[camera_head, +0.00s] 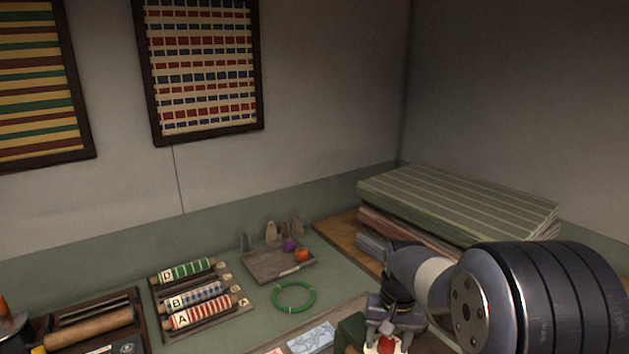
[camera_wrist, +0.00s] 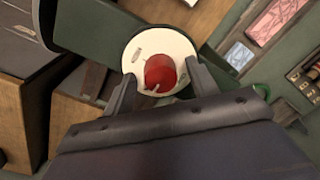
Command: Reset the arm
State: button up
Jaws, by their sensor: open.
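My gripper (camera_head: 383,332) is at the end of my arm, low in the head view and right of centre, pointing down. In the wrist view my gripper (camera_wrist: 158,78) is open, with one finger on each side of a red rounded object (camera_wrist: 160,70). That object sits on a round cream dish (camera_wrist: 137,53) and shows partly in the head view (camera_head: 386,345) at the bottom edge. I cannot tell whether the fingers touch it or how high they are above it.
A green ring (camera_head: 277,298) lies on the green counter (camera_head: 335,285). A tray (camera_head: 262,272) with purple and orange items stands behind it. Striped rolls lie in a rack (camera_head: 160,292) at left. Stacked striped cloth (camera_head: 455,203) stands behind my arm at right.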

jog(key=n, duration=0.7)
jog(key=shift+w+n+g, duration=0.1)
jog(key=shift+n+g, duration=0.2)
jog(key=shift+n, duration=0.1)
jog(key=n, duration=0.7)
jog(key=shift+w+r+n, duration=0.1)
jog(key=shift+r+n, duration=0.2)
jog(key=shift+r, duration=2)
